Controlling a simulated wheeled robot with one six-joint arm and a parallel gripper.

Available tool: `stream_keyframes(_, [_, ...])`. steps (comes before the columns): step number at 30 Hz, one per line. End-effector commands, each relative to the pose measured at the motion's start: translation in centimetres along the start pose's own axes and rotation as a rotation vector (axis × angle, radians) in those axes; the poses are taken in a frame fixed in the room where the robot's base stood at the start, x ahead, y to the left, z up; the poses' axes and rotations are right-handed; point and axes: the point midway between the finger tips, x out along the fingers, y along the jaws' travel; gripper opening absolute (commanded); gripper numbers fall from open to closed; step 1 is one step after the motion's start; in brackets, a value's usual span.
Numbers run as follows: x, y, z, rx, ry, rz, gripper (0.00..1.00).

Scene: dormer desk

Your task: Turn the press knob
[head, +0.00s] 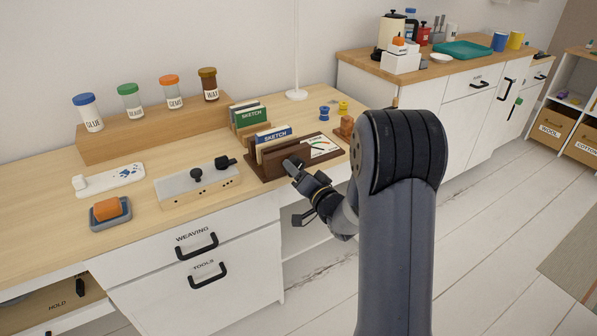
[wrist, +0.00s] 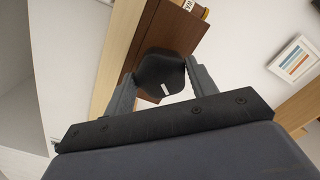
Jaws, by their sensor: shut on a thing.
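The press knob (wrist: 163,70) is black with rounded lobes and a short white mark. It is on the front of a dark brown wooden press (head: 262,174), which also shows in the wrist view (wrist: 158,28). My gripper (wrist: 157,78) is shut on the knob, one finger on each side of it. In the head view my gripper (head: 293,166) is at the press's front, and I cannot clearly tell the knob from the dark fingers there. A dial card with a pointer (head: 320,146) stands at the press's right end.
Several labelled jars stand on a wooden riser (head: 155,135). Drawers with black handles (head: 197,247) are below the desk edge.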

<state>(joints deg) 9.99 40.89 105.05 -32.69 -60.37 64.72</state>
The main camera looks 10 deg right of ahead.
Motion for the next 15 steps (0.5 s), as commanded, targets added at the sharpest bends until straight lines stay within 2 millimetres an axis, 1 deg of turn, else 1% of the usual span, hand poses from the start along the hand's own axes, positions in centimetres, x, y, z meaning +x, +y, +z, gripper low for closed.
stream_keyframes(6, [-0.04,0.06,0.05,0.046,-0.001,0.002,0.31])
stream_keyframes(15, [-0.04,0.09,0.06,0.053,-0.001,0.002,0.31])
